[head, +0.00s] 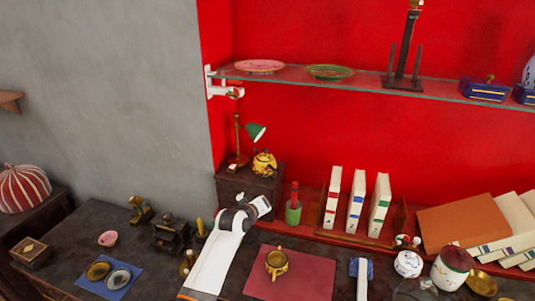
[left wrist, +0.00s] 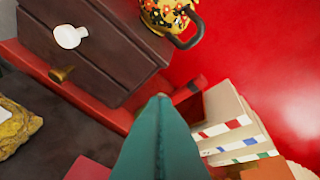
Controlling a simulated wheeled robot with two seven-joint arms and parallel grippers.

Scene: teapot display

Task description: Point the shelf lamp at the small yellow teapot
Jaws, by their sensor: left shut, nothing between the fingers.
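The shelf lamp has a brass stem (head: 238,138) and a green shade (head: 255,131). It stands on a small dark cabinet (head: 232,186) in the head view. The shade tilts, its pale opening showing on the lower right. The small yellow teapot (head: 264,165) stands on the same cabinet, right of the stem and below the shade. In the left wrist view the teapot (left wrist: 165,12) is cut off at the top, with red flowers and a dark handle. My left gripper (head: 264,205) is in front of the cabinet, below the teapot. Its teal fingers (left wrist: 160,98) are together and empty. The lamp is outside the wrist view.
A glass shelf (head: 290,74) with plates runs above. A green cup (head: 293,212) and upright books (head: 356,203) stand right of the gripper. Cluttered dark surfaces lie left of the arm.

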